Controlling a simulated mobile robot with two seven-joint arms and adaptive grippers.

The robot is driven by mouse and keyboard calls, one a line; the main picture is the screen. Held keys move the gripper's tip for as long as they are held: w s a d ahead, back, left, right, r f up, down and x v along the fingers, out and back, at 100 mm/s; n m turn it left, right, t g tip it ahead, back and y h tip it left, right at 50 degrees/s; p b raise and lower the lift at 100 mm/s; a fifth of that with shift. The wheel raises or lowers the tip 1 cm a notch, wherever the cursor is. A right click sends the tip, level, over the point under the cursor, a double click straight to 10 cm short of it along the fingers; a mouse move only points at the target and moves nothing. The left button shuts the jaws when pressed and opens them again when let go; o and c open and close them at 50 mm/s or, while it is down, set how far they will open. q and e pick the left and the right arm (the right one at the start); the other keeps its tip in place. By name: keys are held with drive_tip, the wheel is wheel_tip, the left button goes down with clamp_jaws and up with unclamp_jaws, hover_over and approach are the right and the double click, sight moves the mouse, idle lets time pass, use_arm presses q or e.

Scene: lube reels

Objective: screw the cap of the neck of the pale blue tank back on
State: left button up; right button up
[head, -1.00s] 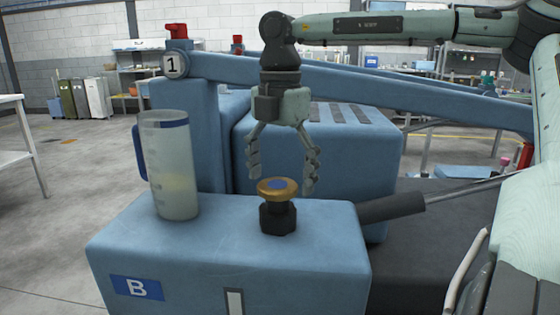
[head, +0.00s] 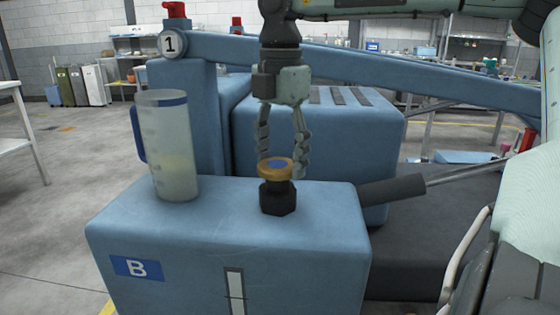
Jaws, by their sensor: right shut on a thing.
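The pale blue tank (head: 200,245) with the "B" label stands in front. A black neck (head: 278,199) rises from its top. The fingertips are partly hidden behind the cap. My left gripper is not in view.
A clear measuring jug (head: 168,150) with pale liquid stands on the tank, left of the neck. A blue beam (head: 350,75) marked 1 at its left end runs behind. A dark-gripped lever (head: 393,189) lies to the right.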

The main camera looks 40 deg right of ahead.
drive_tip(key=shift+f+m+b, duration=0.15)
drive_tip(key=shift+m+b, duration=0.45)
drive_tip(key=shift+m, duration=0.5)
drive_tip(key=shift+s+m, duration=0.1)
drive_tip(key=shift+m, duration=0.5)
drive_tip(key=shift+m+b, duration=0.3)
drive_tip(key=shift+b, duration=0.25)
drive_tip(key=shift+m, duration=0.4)
drive_tip(key=shift+m+b, duration=0.4)
drive_tip(key=shift+b, duration=0.05)
